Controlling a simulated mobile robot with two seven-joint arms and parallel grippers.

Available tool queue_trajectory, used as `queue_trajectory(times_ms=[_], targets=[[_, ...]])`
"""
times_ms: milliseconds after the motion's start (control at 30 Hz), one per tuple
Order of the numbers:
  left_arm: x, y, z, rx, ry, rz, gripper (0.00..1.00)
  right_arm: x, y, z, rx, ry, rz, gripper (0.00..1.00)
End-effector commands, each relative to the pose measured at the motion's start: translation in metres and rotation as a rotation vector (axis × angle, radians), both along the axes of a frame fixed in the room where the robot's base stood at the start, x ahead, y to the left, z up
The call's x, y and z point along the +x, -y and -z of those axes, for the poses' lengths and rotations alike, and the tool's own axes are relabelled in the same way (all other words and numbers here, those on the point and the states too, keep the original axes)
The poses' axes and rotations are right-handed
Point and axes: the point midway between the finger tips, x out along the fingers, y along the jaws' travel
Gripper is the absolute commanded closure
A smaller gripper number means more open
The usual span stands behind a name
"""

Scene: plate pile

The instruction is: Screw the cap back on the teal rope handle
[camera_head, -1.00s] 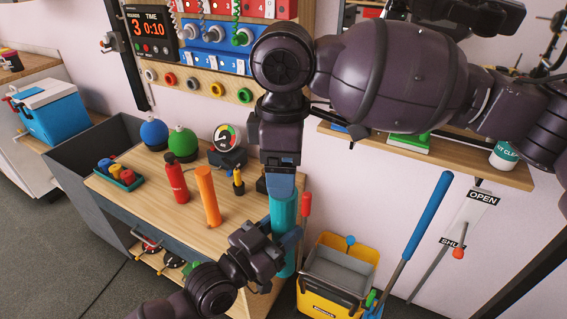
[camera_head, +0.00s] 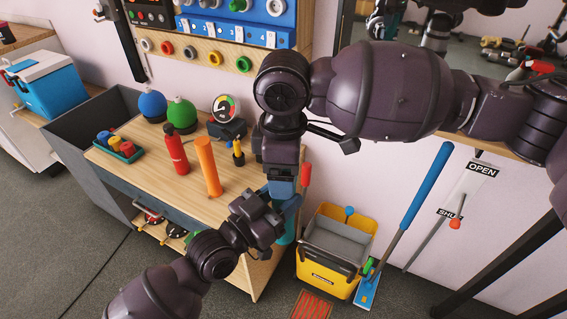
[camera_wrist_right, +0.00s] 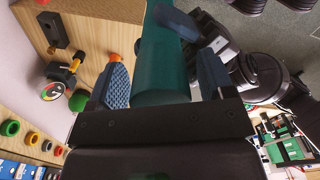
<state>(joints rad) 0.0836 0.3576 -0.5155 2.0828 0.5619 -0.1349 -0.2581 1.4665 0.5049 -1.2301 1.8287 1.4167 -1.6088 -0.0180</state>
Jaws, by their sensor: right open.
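The teal rope handle (camera_head: 285,231) stands roughly upright at the table's right edge, mostly covered by my grippers. In the right wrist view, the teal cylinder (camera_wrist_right: 160,62) runs between the fingers of my right gripper (camera_wrist_right: 160,88), which are open with gaps on both sides. In the head view my right gripper (camera_head: 281,190) points down over the handle's top. My left gripper (camera_head: 287,208) is shut on the handle from the side, just below the right one. One of its blue fingers crosses the handle in the wrist view. I cannot make out a separate cap or a seam.
A red bottle (camera_head: 176,152) and an orange handle (camera_head: 208,168) stand on the wooden table (camera_head: 165,188) left of my grippers. A gauge (camera_head: 226,110) stands behind. A yellow mop bucket (camera_head: 327,279) and a blue-handled mop (camera_head: 425,190) are on the right.

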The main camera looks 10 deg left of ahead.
Motion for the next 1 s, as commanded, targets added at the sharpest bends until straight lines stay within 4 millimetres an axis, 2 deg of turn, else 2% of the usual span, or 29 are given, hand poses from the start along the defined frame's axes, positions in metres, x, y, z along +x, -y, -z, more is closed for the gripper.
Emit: queue_trajectory(times_ms=[100, 133, 433, 633, 667, 700, 833, 1000], targets=[[0.0001, 0.0001, -0.0017, -0.002, 0.004, 0.000, 1.00, -0.0001, -0.0001, -0.0005, 0.000, 0.000, 0.000, 0.25], [0.0001, 0.0001, -0.0017, -0.002, 0.004, 0.000, 1.00, -0.0002, -0.0001, -0.0005, 0.000, 0.000, 0.000, 0.28], [0.0000, 0.0001, -0.0017, -0.002, 0.004, 0.000, 1.00, 0.0001, -0.0001, -0.0007, 0.000, 0.001, 0.000, 0.74], [-0.0002, 0.0003, -0.0017, -0.002, 0.004, 0.001, 1.00, 0.0004, 0.0000, -0.0008, 0.000, 0.001, 0.003, 0.76], [-0.0002, 0.0003, -0.0017, -0.002, 0.004, 0.001, 1.00, 0.0005, 0.0001, -0.0008, 0.000, 0.001, 0.003, 0.44], [-0.0002, 0.0003, -0.0017, -0.002, 0.004, 0.001, 1.00, 0.0005, 0.0001, -0.0008, 0.000, 0.001, 0.003, 0.38], [-0.0002, 0.0003, -0.0017, -0.002, 0.004, 0.000, 1.00, 0.0003, 0.0000, -0.0008, 0.000, 0.001, 0.003, 0.18], [0.0000, 0.0001, -0.0016, -0.002, 0.004, 0.000, 1.00, 0.0000, -0.0001, -0.0007, 0.000, 0.000, 0.002, 0.17]])
